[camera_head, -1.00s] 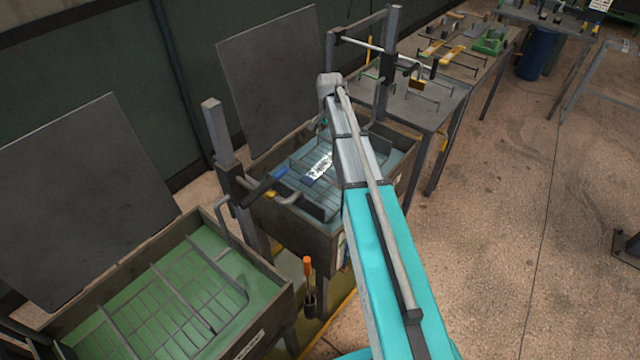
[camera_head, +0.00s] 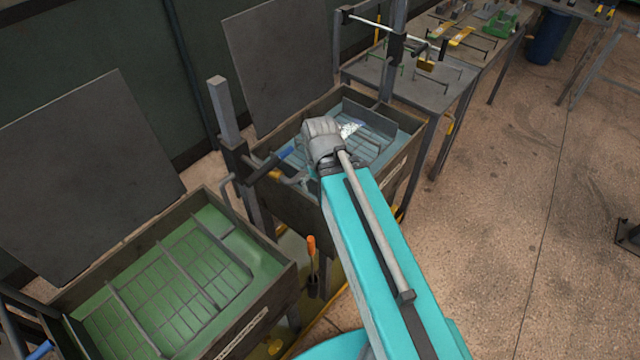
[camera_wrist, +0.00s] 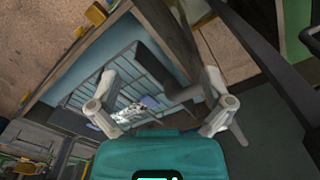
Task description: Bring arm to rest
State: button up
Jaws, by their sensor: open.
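My arm, turquoise with a grey joint at its far end, reaches from the bottom of the head view to the blue-lined tank (camera_head: 408,122). The joint covers part of that tank, and my gripper is hidden there. In the wrist view my gripper (camera_wrist: 160,88) has its two grey fingers spread wide apart with nothing held between them. Beyond the fingers lie the tank's wire rack (camera_wrist: 85,88) and a bright, shiny patch (camera_wrist: 130,112).
A green-lined tank (camera_head: 130,293) with a wire rack stands at the front left. A grey post (camera_head: 222,110) rises between the tanks. Dark panels (camera_head: 275,70) stand behind them. A tool table (camera_head: 425,88) is beyond. Open floor (camera_head: 530,200) lies to the right.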

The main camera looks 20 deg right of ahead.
jog(key=shift+f, duration=0.1)
jog(key=shift+f+b, duration=0.3)
jog(key=shift+b, duration=0.1)
jog(key=shift+c, duration=0.3)
